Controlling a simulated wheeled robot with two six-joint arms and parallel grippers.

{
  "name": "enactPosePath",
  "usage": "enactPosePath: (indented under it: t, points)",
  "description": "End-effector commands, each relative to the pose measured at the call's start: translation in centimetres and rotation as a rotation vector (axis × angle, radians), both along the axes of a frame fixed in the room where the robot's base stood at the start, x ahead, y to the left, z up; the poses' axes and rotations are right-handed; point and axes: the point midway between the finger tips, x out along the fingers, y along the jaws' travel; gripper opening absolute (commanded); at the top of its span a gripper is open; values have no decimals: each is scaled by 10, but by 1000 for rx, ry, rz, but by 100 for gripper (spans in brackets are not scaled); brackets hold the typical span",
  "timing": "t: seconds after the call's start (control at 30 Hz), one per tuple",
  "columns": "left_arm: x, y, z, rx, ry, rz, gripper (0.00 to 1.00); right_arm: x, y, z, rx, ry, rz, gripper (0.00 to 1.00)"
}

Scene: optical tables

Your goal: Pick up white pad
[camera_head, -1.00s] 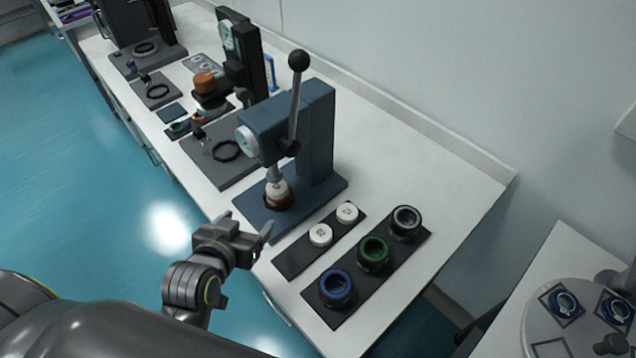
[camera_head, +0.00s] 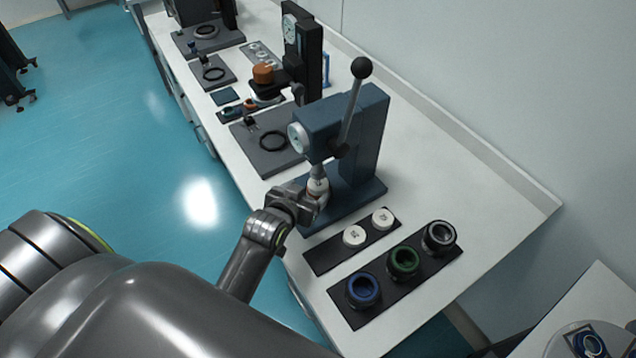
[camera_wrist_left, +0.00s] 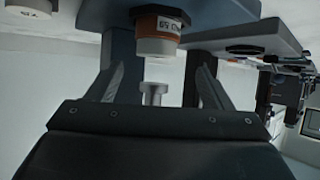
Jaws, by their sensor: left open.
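A white pad (camera_wrist_left: 158,22) with lettering and an orange-brown rim sits on the base of the blue lever press. In the left wrist view, which looks upside down, the press's metal ram tip (camera_wrist_left: 152,92) faces it with a gap between. In the head view the pad (camera_head: 317,186) is partly hidden by my gripper. My left gripper (camera_head: 318,199) is open at the press, its two fingers (camera_wrist_left: 157,85) on either side of the ram tip and not closed on the pad. Two more white pads (camera_head: 354,236) (camera_head: 382,217) lie on a dark tray. My right gripper is out of view.
The blue press (camera_head: 368,140) has a raised lever with a black knob (camera_head: 361,67). A dark tray (camera_head: 343,313) holds blue, green and grey rings. More fixtures stand farther back; the white table (camera_head: 480,190) is clear to the right.

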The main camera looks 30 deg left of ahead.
Motion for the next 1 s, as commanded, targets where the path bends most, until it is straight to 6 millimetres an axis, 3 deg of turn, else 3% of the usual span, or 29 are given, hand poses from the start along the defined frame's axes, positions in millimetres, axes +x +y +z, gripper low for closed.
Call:
enactPosePath:
  t: [0.53, 0.9, 1.0]
  points:
    - [43, -2, -21, 1, 1, 0, 74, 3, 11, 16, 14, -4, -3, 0]
    - [48, -2, -25, 1, 0, 0, 74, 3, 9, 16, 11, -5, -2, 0]
    - [48, -2, -25, 0, 0, 0, 61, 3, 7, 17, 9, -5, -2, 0]
